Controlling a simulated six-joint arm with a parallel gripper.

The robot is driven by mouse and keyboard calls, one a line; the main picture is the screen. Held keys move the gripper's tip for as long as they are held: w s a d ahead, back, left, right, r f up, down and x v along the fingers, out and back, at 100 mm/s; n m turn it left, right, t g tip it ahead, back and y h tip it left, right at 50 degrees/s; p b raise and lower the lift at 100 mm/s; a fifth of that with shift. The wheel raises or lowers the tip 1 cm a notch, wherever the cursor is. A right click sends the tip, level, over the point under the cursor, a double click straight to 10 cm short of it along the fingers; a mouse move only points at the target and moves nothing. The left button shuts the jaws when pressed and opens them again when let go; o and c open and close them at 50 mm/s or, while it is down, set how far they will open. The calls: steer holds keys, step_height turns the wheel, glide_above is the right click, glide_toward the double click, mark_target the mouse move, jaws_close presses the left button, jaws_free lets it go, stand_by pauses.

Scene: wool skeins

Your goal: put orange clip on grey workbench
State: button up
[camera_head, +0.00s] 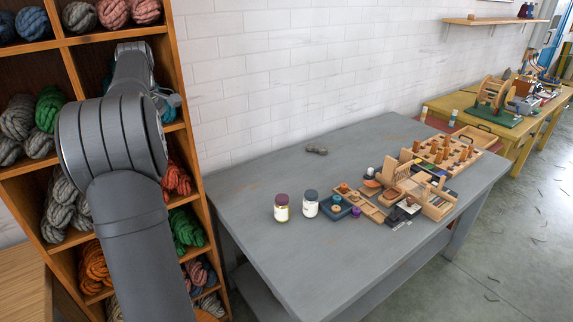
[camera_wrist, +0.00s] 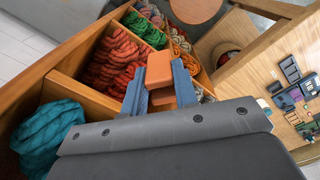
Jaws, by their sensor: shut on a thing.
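The orange clip (camera_wrist: 160,69) sits between the two blue-grey fingers of my gripper (camera_wrist: 160,84) in the wrist view. The fingers are shut on it, one on each side. The clip is held in front of the wool shelf, above its compartments. The grey workbench (camera_head: 255,182) stands to the right of the shelf, against the white brick wall.
The wooden shelf (camera_head: 183,80) holds wool skeins, including teal wool (camera_wrist: 46,135) and red wool (camera_wrist: 112,60). Two jars (camera_head: 310,204) and several wooden organisers (camera_head: 440,155) stand on the workbench. A small grey object (camera_head: 317,150) lies near its back. Its left and front areas are clear.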

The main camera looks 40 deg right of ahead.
steer(key=w+d+f+m, duration=0.1)
steer(key=d+f+m, duration=0.1)
steer(key=d, duration=0.5)
steer(key=w+d+f+m, duration=0.1)
steer(key=d+f, duration=0.1)
steer(key=d, duration=0.5)
steer(key=m, duration=0.8)
glide_above(296, 207)
step_height(296, 207, down, 25)
steer(key=shift+f, duration=2.6)
